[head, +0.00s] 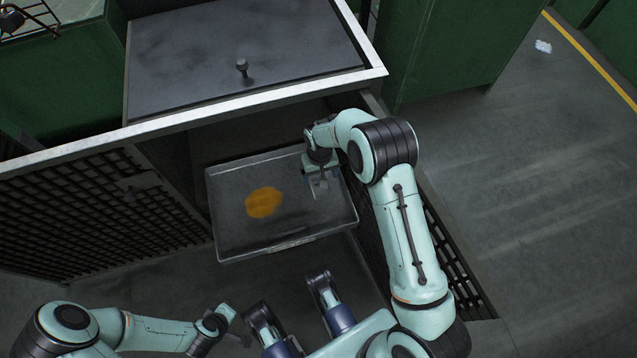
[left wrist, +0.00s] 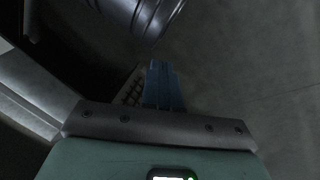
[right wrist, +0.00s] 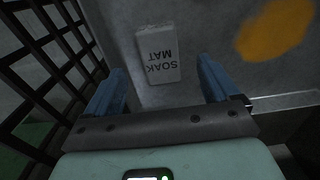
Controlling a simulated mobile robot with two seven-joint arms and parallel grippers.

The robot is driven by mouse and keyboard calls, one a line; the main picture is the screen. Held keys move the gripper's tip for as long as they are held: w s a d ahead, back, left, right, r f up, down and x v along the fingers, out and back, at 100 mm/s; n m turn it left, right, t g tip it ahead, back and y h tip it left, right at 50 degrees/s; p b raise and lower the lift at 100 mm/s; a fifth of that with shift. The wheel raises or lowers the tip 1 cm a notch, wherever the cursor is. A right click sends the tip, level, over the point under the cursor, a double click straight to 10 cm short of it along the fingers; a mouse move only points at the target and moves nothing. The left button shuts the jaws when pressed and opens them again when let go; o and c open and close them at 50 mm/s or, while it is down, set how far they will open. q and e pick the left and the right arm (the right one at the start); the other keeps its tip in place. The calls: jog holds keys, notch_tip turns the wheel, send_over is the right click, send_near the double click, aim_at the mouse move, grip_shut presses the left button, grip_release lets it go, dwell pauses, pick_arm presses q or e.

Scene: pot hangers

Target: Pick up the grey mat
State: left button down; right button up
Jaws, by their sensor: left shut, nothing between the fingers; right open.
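The grey mat (right wrist: 158,55) is a small light-grey block marked "SOAK MAT". In the right wrist view it lies on a grey tray (head: 232,228), near the tray's right side in the head view. My right gripper (head: 319,190) is above the tray with its fingers open. In the right wrist view the two blue fingers (right wrist: 163,78) are on either side of the mat's near end in the picture, apart from it. I cannot tell the height gap. My left gripper (left wrist: 162,68) is shut and empty, away from the tray at the lower left of the head view.
An orange-brown stain (head: 264,202) marks the tray's middle. The tray sits in an open cabinet under a worktop (head: 245,50) with a knobbed lid. A mesh door (head: 90,220) stands open at left. Another mesh panel (right wrist: 50,75) is close beside my right gripper.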

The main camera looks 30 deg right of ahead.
aim_at(318, 194)
notch_tip(318, 194, down, 2)
jog(key=shift+f, duration=0.25)
jog(key=shift+f+b, duration=0.25)
jog(key=shift+b, duration=0.05)
notch_tip(318, 194, down, 4)
jog(key=shift+s+r+b, duration=0.15)
jog(key=shift+b, duration=0.5)
jog(key=shift+f, duration=0.45)
pick_arm(q)
jog(key=f, duration=0.1)
jog(key=s+f, duration=0.1)
jog(key=a+f, duration=0.1)
jog(key=shift+s+f+g, duration=0.15)
jog(key=shift+f+g, duration=0.1)
jog(key=shift+g, duration=0.05)
pick_arm(e)
jog(key=shift+c, duration=0.3)
jog(key=shift+r, duration=0.1)
jog(key=c, duration=1)
